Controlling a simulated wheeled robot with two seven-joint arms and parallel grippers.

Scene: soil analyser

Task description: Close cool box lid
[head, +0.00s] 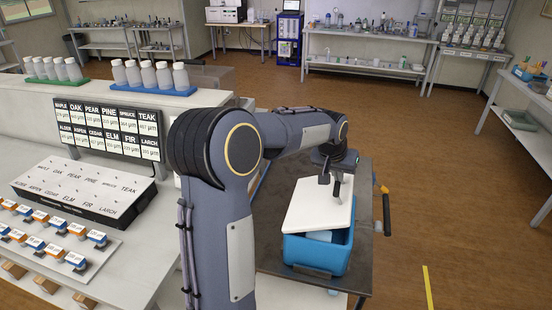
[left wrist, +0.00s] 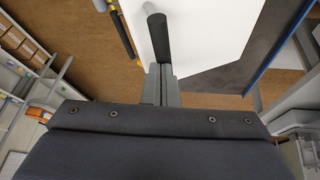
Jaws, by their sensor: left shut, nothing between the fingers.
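The cool box (head: 318,252) is a blue tub on a dark cart, with a white lid (head: 308,205). The lid is tilted, its near edge raised above the tub, and a gap shows a light blue item inside. My left gripper (head: 337,192) is shut and empty, over the right part of the lid. In the left wrist view the shut fingers (left wrist: 155,28) point at the white lid (left wrist: 215,30). Whether the fingertips touch the lid I cannot tell. My right gripper is in neither view.
The dark cart top (head: 362,235) has a yellow-and-black handle (head: 384,205) at its right side. A white bench (head: 140,245) with labelled blocks and a sample board stands at left. Open wooden floor (head: 450,200) lies to the right.

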